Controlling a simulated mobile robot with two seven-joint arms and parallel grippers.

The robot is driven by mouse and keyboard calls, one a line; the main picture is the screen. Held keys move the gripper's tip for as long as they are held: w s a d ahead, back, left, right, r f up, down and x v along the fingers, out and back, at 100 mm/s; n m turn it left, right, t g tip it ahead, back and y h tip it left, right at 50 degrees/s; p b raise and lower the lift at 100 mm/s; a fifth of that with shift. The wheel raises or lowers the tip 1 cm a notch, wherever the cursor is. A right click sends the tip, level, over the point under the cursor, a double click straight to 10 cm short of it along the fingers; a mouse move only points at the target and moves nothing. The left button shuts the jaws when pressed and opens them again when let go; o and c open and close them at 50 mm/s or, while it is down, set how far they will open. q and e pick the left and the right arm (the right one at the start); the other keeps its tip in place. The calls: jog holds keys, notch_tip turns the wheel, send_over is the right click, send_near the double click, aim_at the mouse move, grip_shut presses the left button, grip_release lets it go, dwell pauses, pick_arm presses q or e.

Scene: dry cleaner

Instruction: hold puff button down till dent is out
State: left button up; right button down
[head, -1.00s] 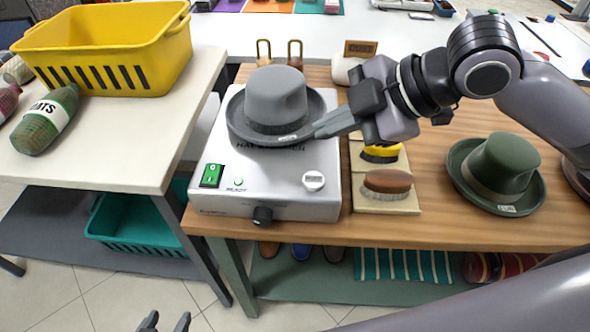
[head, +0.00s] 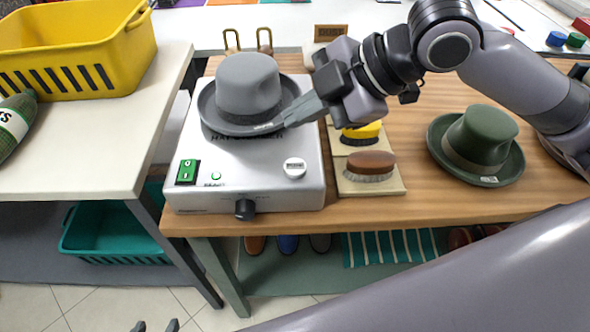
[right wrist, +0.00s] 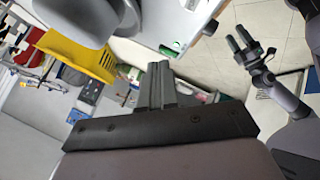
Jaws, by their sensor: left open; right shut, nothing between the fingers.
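The steamer (head: 250,190) is a silver box on the wooden counter. A white round button (head: 294,168), likely the puff button, is on its top at the front right; its lettering is too small to read. A grey hat (head: 248,85) sits upright on the steamer; I cannot make out a dent. My right gripper (head: 287,122) is shut and empty, its tips by the hat brim's right edge, above and behind the button. In the right wrist view its fingers (right wrist: 158,85) are together. My left gripper (head: 155,326) is open, low at the bottom edge, away from the counter.
A green power switch (head: 187,171), a small green lamp (head: 216,176) and a black knob (head: 245,209) are on the steamer. Brushes (head: 370,165) lie on a board at right, then a green hat (head: 478,145). A yellow basket (head: 75,50) stands on the left table.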

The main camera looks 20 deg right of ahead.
aim_at(301, 168)
notch_tip(301, 168, down, 3)
jog(key=b, duration=0.3)
jog(key=shift+f+b, duration=0.75)
jog(key=shift+b, duration=0.2)
jog(key=shift+f+b, duration=0.5)
jog(key=shift+f, duration=0.75)
jog(key=shift+f, duration=0.1)
jog(key=shift+f, duration=0.25)
